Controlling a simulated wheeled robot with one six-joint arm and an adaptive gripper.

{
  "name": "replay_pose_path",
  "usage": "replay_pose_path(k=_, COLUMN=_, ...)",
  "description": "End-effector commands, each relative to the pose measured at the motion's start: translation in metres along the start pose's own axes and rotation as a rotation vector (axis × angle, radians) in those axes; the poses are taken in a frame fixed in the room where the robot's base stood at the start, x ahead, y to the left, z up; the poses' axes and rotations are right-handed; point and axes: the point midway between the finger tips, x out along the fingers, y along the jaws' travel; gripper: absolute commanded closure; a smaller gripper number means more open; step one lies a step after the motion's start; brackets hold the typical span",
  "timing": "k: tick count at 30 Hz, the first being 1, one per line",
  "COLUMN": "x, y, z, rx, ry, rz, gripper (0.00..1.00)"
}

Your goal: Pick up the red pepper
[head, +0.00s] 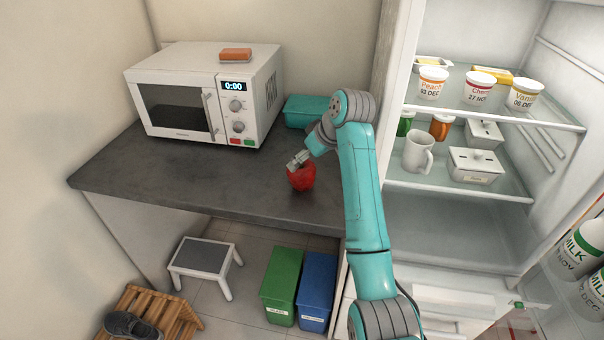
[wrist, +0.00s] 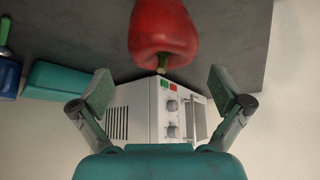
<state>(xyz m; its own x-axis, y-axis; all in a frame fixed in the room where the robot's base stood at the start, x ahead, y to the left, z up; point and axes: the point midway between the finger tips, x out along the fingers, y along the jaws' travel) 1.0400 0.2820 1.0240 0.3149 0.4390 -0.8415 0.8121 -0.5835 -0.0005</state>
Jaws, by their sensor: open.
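The red pepper (head: 302,178) rests on the dark grey counter (head: 232,184), near its right part. In the wrist view the red pepper (wrist: 163,35) is at the top centre, its green stem end pointing toward my gripper (wrist: 163,90). The two fingers are spread wide, with nothing between them, and the pepper lies just beyond the fingertips. In the head view my gripper (head: 298,160) is right by the pepper's upper side and covers part of it. I cannot tell whether a finger touches it.
A white microwave (head: 178,107) stands at the counter's back left with an orange block (head: 235,54) on top. A teal container (head: 303,110) sits behind my gripper. An open fridge (head: 460,215) is at the right. The counter left of the pepper is clear.

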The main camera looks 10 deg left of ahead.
Motion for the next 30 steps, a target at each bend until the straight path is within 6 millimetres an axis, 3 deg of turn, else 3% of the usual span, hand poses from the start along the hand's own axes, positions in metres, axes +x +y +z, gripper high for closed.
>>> replay_pose_path(k=5, x=0.011, y=-0.001, z=0.001, rx=0.000, ry=-0.001, rz=0.000, gripper=0.00)
replay_pose_path(k=15, x=0.053, y=-0.005, z=0.001, rx=0.000, ry=-0.001, rz=-0.001, gripper=0.00)
replay_pose_path(k=25, x=0.059, y=-0.004, z=0.001, rx=0.000, ry=0.000, rz=0.000, gripper=0.00)
replay_pose_path(k=30, x=0.059, y=-0.004, z=0.001, rx=0.000, ry=0.000, rz=0.000, gripper=0.43)
